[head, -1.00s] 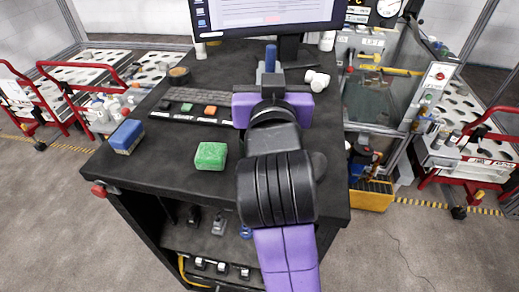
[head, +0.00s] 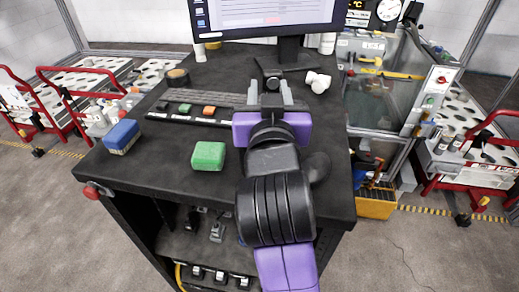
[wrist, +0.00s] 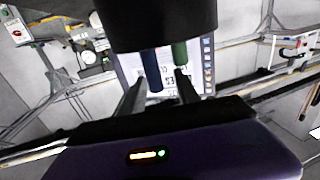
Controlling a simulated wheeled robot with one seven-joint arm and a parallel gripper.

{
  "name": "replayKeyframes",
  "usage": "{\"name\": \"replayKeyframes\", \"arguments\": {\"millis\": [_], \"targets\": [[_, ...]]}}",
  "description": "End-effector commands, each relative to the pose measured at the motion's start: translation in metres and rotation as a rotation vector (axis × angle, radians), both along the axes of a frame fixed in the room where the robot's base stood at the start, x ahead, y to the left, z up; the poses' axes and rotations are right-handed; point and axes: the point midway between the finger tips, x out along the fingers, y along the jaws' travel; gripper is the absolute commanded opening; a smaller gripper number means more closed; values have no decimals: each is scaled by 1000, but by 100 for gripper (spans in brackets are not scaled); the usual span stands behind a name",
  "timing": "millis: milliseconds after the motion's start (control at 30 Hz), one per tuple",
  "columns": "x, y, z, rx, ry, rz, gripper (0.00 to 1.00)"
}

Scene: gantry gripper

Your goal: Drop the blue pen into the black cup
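In the wrist view, which looks upside down, the black cup (wrist: 155,25) fills the top middle. The blue pen (wrist: 152,72) sticks out of its mouth, with a green pen (wrist: 180,54) beside it. My gripper (wrist: 160,82) has its two fingers spread apart, one on each side of the blue pen, with a gap showing around it. In the head view, my gripper (head: 271,92) is open over the back of the black desk, in front of the monitor. The pens cannot be made out there, and the cup is mostly hidden by my gripper.
The black desk (head: 165,155) carries a blue block (head: 123,136), a green block (head: 209,157), a button panel (head: 190,113) and a tape roll (head: 177,77). A white object (head: 318,81) lies right of my gripper. The monitor (head: 268,14) stands behind.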

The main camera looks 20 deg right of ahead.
Motion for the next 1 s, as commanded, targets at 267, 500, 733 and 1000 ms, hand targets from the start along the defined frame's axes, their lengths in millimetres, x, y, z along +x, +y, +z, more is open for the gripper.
{"name": "replayKeyframes", "arguments": {"millis": [267, 500, 733, 1000], "targets": [[-5, 3, -1, -1, -2, 1, 38], [-39, 19, -3, 0, -3, 3, 38], [-63, 30, 2, -3, 3, 2, 38], [-71, 33, 0, 0, 0, 1, 38]]}}
